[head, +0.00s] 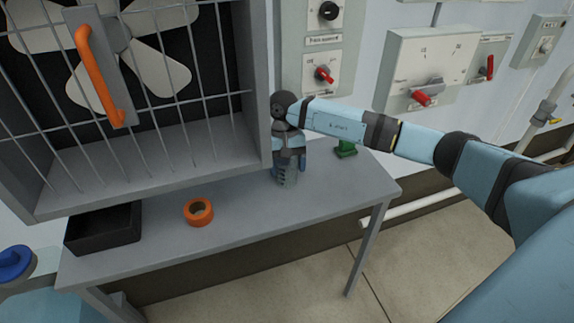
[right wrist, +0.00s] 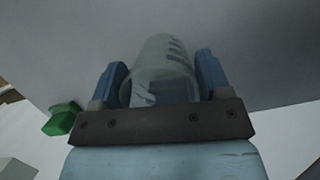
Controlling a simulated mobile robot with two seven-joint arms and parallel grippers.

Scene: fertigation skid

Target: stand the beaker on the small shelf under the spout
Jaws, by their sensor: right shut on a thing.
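The clear beaker (right wrist: 160,75) with dark markings stands between the two blue fingers of my right gripper (right wrist: 162,85) in the right wrist view. In the head view my right gripper (head: 288,168) points down over the grey bench, shut on the beaker (head: 288,180). The gripper hides much of the beaker there. I cannot tell whether its base touches the bench. I cannot make out the spout or the small shelf in either view. My left gripper is not in view.
The grey bench (head: 240,213) carries an orange tape roll (head: 198,212), a black tray (head: 104,228) and a green object (head: 345,149). A barred fan cabinet (head: 140,160) with an orange handle (head: 98,70) stands just left of my gripper. Switch panels hang on the wall behind.

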